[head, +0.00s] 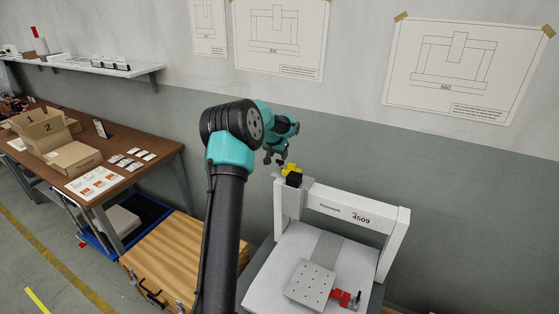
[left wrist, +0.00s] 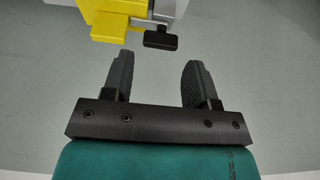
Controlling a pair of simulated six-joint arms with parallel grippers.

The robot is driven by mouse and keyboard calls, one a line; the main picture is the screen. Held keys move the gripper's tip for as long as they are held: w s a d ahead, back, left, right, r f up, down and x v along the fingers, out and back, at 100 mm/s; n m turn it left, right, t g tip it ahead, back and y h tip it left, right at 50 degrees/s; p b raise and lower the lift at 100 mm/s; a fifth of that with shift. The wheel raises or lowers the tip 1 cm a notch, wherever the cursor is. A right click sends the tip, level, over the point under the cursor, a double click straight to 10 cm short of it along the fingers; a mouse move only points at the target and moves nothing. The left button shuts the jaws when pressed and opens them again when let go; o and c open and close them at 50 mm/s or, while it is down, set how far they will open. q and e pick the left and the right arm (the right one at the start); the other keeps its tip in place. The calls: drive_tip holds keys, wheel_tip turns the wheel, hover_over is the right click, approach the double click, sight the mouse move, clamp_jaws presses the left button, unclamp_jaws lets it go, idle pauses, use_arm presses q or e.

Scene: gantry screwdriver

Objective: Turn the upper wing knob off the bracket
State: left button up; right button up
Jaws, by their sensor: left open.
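The yellow bracket (head: 290,168) sits at the top left corner of the white gantry in the head view. It also shows at the top of the left wrist view (left wrist: 110,22). A black wing knob (left wrist: 160,40) sticks out beside the bracket there; I cannot tell whether it is the upper one. My left gripper (head: 274,158) is just left of the bracket, open and empty. In the left wrist view its two fingers (left wrist: 158,80) point toward the knob, which lies beyond their tips with a gap. No other knob is clear. My right gripper is not in view.
The white gantry (head: 352,212) stands over a base with a perforated plate (head: 311,284) and a red clamp (head: 341,298). A black block (head: 294,179) sits below the bracket. A brown table (head: 142,165) with boxes stands left. The wall is behind.

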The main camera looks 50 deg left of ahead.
sight(279, 161)
use_arm(q)
drive_tip(key=shift+x, duration=1.95)
drive_tip(key=shift+c, duration=0.3)
drive_tip(key=c, duration=0.6)
